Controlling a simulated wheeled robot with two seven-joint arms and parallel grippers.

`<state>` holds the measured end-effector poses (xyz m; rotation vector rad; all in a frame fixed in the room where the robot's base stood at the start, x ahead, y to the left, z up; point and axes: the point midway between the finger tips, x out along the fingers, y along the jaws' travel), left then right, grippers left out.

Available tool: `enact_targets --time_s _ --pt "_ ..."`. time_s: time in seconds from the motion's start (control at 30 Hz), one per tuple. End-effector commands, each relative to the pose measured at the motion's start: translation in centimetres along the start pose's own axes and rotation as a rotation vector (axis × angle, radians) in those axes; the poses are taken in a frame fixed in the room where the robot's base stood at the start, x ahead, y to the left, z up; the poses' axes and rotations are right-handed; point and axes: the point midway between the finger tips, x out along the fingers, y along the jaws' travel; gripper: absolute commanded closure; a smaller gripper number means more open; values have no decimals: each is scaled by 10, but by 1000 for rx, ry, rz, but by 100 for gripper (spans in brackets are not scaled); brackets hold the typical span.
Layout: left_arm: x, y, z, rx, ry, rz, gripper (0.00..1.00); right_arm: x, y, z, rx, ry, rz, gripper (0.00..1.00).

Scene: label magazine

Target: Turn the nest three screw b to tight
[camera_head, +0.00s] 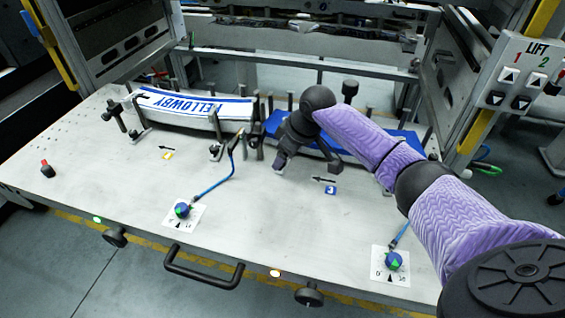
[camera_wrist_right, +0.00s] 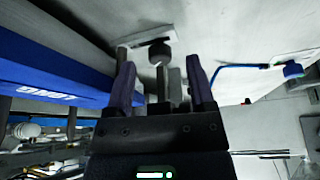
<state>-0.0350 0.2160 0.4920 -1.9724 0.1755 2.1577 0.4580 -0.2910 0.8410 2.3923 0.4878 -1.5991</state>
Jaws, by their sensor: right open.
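My right gripper (camera_head: 283,158) reaches over the blue label stack (camera_head: 405,142) at nest three, whose small blue number plate (camera_head: 330,190) lies in front on the table. In the right wrist view my right gripper (camera_wrist_right: 160,72) is open. A black screw knob (camera_wrist_right: 160,50) on a pale bracket (camera_wrist_right: 146,38) shows between and just beyond its fingertips. I cannot tell whether the fingers touch it, or how far it is turned. The blue stack (camera_wrist_right: 50,85) lies at the left there. In the head view my gripper and arm hide this knob. My left gripper is not in view.
A white-and-blue label stack (camera_head: 190,108) lies in the nest to the left, beside a black knob (camera_head: 215,152). Blue-green dials (camera_head: 182,209) with blue cables stand on the table. A black handle (camera_head: 203,272) is at the front edge.

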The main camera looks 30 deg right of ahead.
Motion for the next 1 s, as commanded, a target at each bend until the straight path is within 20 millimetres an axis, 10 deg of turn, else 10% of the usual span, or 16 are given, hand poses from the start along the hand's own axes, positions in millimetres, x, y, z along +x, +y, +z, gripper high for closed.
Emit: enact_targets --time_s 0.37,0.7,1.0 --pt "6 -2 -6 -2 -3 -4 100 11 0 0 0 0 0 32" --pt "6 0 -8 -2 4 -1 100 11 0 0 0 0 0 100" --pt "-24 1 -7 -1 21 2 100 1 -2 -4 89 1 35 100"
